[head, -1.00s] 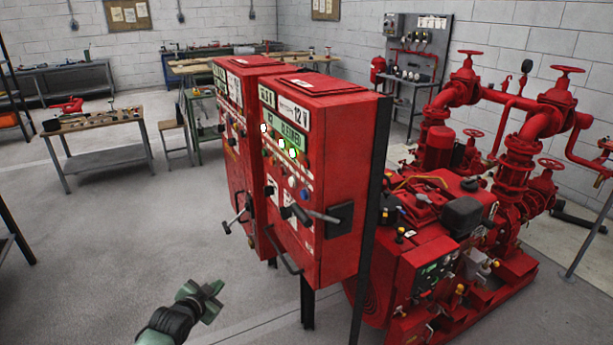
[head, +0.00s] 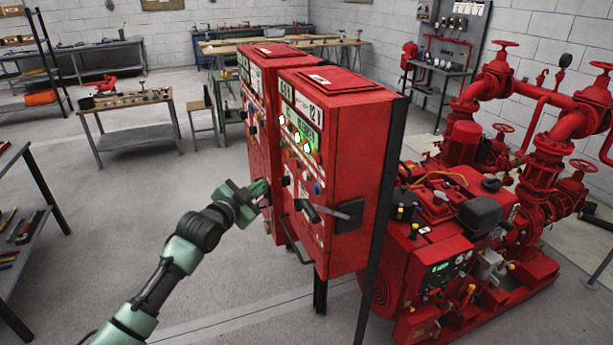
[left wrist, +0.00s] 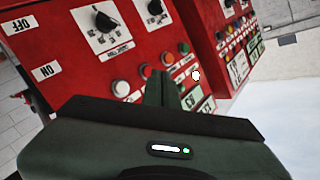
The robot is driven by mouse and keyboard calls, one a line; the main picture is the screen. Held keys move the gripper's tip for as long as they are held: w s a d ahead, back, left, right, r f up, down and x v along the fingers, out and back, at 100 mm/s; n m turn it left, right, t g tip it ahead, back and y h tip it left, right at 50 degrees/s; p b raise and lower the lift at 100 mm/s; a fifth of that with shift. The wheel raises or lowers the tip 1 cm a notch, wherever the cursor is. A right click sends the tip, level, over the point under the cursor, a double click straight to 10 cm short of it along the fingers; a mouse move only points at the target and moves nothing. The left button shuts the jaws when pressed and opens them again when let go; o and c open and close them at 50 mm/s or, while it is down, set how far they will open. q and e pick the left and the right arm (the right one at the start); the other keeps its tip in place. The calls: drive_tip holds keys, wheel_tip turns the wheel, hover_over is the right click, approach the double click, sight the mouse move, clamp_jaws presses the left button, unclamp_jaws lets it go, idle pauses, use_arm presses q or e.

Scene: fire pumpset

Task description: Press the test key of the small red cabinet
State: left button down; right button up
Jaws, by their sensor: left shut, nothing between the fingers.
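Two red cabinets stand side by side in the head view: a nearer one (head: 352,140) marked 12 V, with lit lamps, and one behind it (head: 262,72). The pictures do not make clear which is the small one. My left gripper (head: 262,188) is shut and empty, in front of the panels, overlapping their lower fronts in the picture. In the left wrist view its fingers (left wrist: 163,88) point at a red panel (left wrist: 75,65) with black knobs and a row of round white, red and green buttons (left wrist: 147,72). Contact cannot be told, and no test label is readable. My right gripper is out of view.
A red pump set (head: 470,230) with pipes and valves stands right of the cabinets. A handle (head: 297,245) sticks out from the nearer cabinet's front. A tool table (head: 135,100) and a shelf (head: 20,215) are at the left. Floor between is clear.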

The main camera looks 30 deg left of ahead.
sight(305, 176)
use_arm(q)
drive_tip(key=w+d, duration=0.5)
drive_tip(key=w, duration=0.1)
drive_tip(key=shift+w+d+b, duration=0.4)
idle(1.9)
drive_tip(key=shift+w+d, duration=0.3)
drive_tip(key=shift+w+d, duration=0.25)
drive_tip(key=shift+w, duration=0.05)
idle(1.0)
drive_tip(key=shift+s+a+p, duration=0.1)
drive_tip(key=shift+p, duration=0.25)
drive_tip(key=shift+s+a, duration=0.45)
drive_tip(key=shift+s, duration=0.1)
